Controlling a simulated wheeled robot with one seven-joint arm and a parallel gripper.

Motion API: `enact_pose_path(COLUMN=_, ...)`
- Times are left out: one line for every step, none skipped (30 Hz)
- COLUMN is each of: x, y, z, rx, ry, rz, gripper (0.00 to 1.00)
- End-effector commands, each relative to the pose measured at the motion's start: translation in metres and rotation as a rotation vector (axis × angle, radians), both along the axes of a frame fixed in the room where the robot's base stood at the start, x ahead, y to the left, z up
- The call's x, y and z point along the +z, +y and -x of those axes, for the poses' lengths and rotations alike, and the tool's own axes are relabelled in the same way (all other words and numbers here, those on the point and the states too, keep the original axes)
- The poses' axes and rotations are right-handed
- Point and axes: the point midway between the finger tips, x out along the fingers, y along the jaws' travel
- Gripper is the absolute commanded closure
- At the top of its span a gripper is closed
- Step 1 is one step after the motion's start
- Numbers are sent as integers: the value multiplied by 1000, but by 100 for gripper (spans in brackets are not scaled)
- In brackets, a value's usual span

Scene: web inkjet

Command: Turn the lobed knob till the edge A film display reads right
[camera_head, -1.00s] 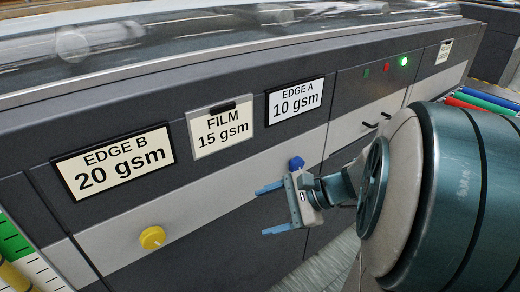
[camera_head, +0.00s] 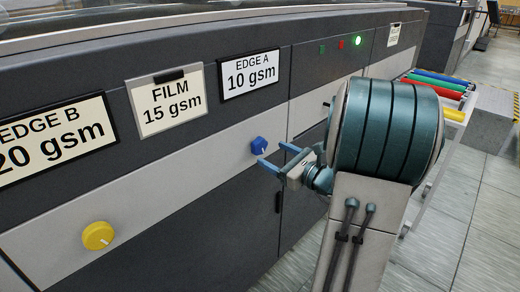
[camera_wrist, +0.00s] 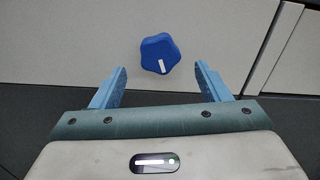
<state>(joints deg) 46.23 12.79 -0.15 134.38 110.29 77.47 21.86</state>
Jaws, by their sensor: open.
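The blue lobed knob (camera_head: 258,145) sits on the pale strip of the machine front, below the EDGE A display (camera_head: 249,74), which reads 10 gsm. In the wrist view the knob (camera_wrist: 160,54) has a white mark on its lower lobe, pointing down and slightly right. My gripper (camera_head: 277,157) is open and empty in front of the knob. In the wrist view its two blue fingers (camera_wrist: 161,68) stand to the left and right, with the knob centred slightly beyond their tips. No contact shows.
A FILM card (camera_head: 168,103) under a clip reads 15 gsm. The EDGE B display (camera_head: 50,140) reads 20 gsm, with a yellow knob (camera_head: 98,235) below it. A green lamp (camera_head: 358,41) is lit.

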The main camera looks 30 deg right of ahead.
Motion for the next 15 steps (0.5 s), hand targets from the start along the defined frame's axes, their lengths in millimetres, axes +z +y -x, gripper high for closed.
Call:
enact_pose_path(x=-1, y=5, z=-11, rx=4, ry=0, rz=0, gripper=31)
enact_pose_path(x=-1, y=7, z=-16, rx=4, ry=-1, rz=1, gripper=31)
enact_pose_path(x=-1, y=10, z=-24, rx=4, ry=-1, rz=1, gripper=31)
enact_pose_path(x=-1, y=12, z=-29, rx=4, ry=-1, rz=1, gripper=31)
enact_pose_path(x=-1, y=13, z=-33, rx=3, ry=-1, rz=0, gripper=31)
enact_pose_path(x=-1, y=15, z=-39, rx=3, ry=0, rz=0, gripper=31)
enact_pose_path(x=-1, y=16, z=-43, rx=3, ry=0, rz=0, gripper=31)
enact_pose_path(x=-1, y=18, z=-46, rx=3, ry=0, rz=1, gripper=31)
enact_pose_path(x=-1, y=19, z=-50, rx=2, ry=0, rz=1, gripper=31)
enact_pose_path(x=0, y=19, z=-52, rx=1, ry=0, rz=1, gripper=31)
enact_pose_path(x=0, y=20, z=-54, rx=2, ry=0, rz=1, gripper=31)
enact_pose_path(x=0, y=21, z=-56, rx=2, ry=0, rz=1, gripper=31)
enact_pose_path(x=0, y=22, z=-58, rx=2, ry=0, rz=1, gripper=31)
enact_pose_path(x=0, y=22, z=-58, rx=2, ry=0, rz=1, gripper=31)
enact_pose_path(x=0, y=22, z=-59, rx=1, ry=0, rz=1, gripper=31)
